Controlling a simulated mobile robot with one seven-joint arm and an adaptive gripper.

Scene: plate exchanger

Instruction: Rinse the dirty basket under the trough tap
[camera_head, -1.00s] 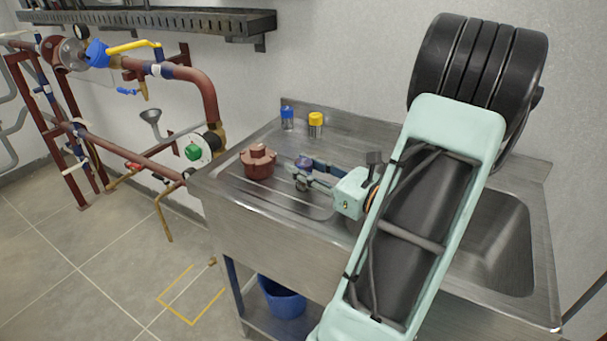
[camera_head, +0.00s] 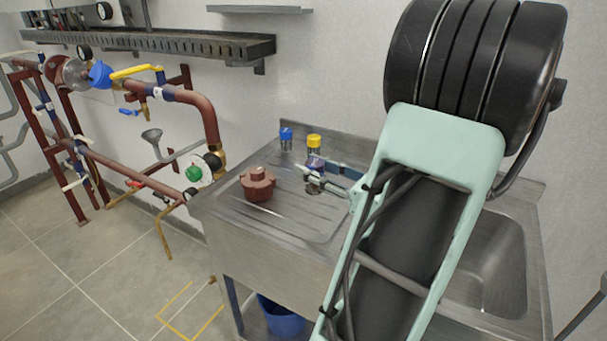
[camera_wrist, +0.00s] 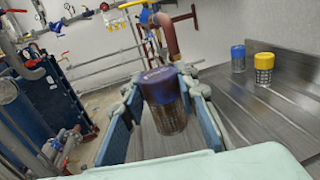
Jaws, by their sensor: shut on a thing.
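My gripper (camera_wrist: 160,103) is shut on a mesh basket with a purple-blue cap (camera_wrist: 158,86). The basket is upright between the two blue fingers, and its mesh looks brownish. In the head view the capped basket (camera_head: 316,161) shows at my fingertips over the ribbed drainboard, and my arm hides much of the gripper. I cannot tell whether its base touches the steel. The steel trough's basin (camera_head: 503,250) is at the right, partly behind my arm. No tap shows in these views.
A blue-capped basket (camera_head: 286,139) and a yellow-capped basket (camera_head: 314,145) stand at the back of the drainboard (camera_head: 300,220). A red-brown fitting (camera_head: 258,186) sits at its left. A blue bucket (camera_head: 283,316) stands below. Red pipework (camera_head: 205,100) is at the left.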

